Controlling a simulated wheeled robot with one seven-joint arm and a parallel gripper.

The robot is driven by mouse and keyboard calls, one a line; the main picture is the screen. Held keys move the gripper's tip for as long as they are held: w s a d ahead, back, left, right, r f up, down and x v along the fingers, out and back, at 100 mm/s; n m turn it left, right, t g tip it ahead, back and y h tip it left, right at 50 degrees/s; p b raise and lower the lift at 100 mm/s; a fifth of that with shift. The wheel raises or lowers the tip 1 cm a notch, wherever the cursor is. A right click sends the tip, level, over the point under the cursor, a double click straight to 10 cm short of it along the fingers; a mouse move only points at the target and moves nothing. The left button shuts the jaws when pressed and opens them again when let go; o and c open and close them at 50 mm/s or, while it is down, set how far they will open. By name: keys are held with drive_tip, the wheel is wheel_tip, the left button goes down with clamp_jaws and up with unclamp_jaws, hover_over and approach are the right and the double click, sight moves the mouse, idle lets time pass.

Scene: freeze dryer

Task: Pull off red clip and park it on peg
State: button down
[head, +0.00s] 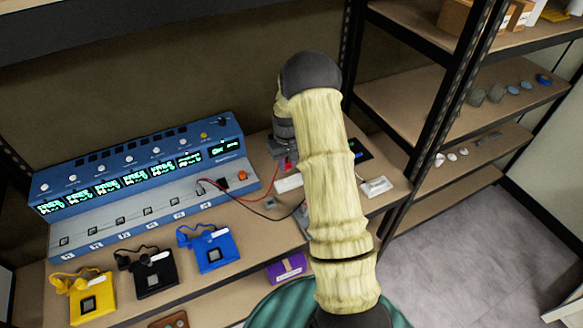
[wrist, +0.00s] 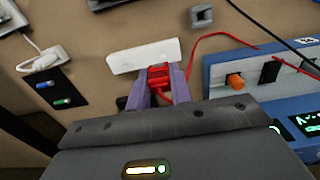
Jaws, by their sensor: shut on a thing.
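The red clip (wrist: 159,76) is held between the two purple fingers of my gripper (wrist: 160,86) in the wrist view. A red wire runs from it toward the blue device. The clip is right beside a white bar (wrist: 143,56) on the bench; I cannot tell whether they touch. In the head view the red clip (head: 288,163) shows just below my gripper (head: 284,158), above the white bar (head: 289,183). A small grey square block (wrist: 202,16) with a dark centre sits apart from the clip. I cannot make out a clear peg.
The long blue device (head: 150,190) with lit displays fills the bench's left. A black wire (wrist: 262,29) runs near the red one. A black panel (wrist: 52,90) with blue and green lights and a white plug (wrist: 42,57) lie left. Yellow, black and blue packs (head: 213,250) lie in front.

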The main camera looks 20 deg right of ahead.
sight(285, 179)
drive_tip(key=shift+w+a, duration=0.1)
drive_tip(key=shift+w, duration=0.7)
drive_tip(key=shift+p, duration=0.4)
drive_tip(key=shift+f, duration=0.15)
drive_tip(key=shift+f+b, duration=1.95)
drive_tip(key=shift+f, duration=0.9)
drive_tip(key=shift+f+b, duration=0.6)
drive_tip(key=shift+f, duration=0.6)
idle(0.6)
drive_tip(key=c, duration=1.2)
unclamp_jaws()
drive_tip(key=shift+o, duration=0.2)
